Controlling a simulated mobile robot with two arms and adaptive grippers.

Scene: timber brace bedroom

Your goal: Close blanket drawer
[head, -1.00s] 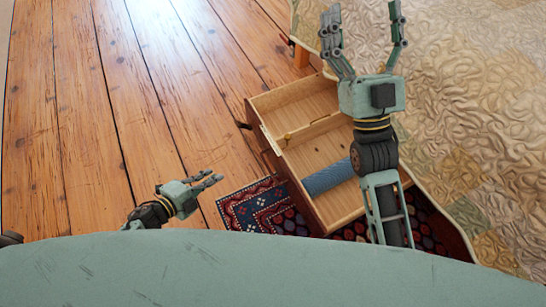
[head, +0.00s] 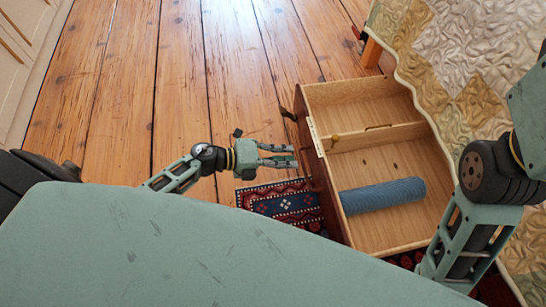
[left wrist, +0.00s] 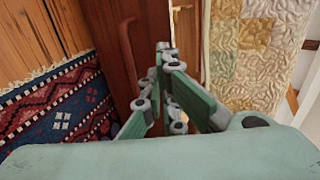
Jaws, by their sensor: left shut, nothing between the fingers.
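The blanket drawer (head: 376,163) stands open beside the bed. It is pale wood inside, with a divider and a blue rolled blanket (head: 383,195) in the nearer compartment. Its dark red-brown front (head: 326,190) faces left and has a dark handle (head: 289,115) near the far end. My left gripper (head: 294,155) is shut and empty, just left of the front; I cannot tell whether it touches. In the left wrist view my left gripper (left wrist: 164,52) is close to the drawer front (left wrist: 152,22) and a handle (left wrist: 127,42). My right forearm shows at the right edge; its fingers are out of view.
A quilted bed (head: 455,60) with a wooden leg (head: 372,52) stands behind and right of the drawer. A patterned rug (head: 285,203) lies below my left gripper and beside the drawer. The plank floor (head: 180,80) to the left is clear. A pale panelled unit (head: 28,60) stands at far left.

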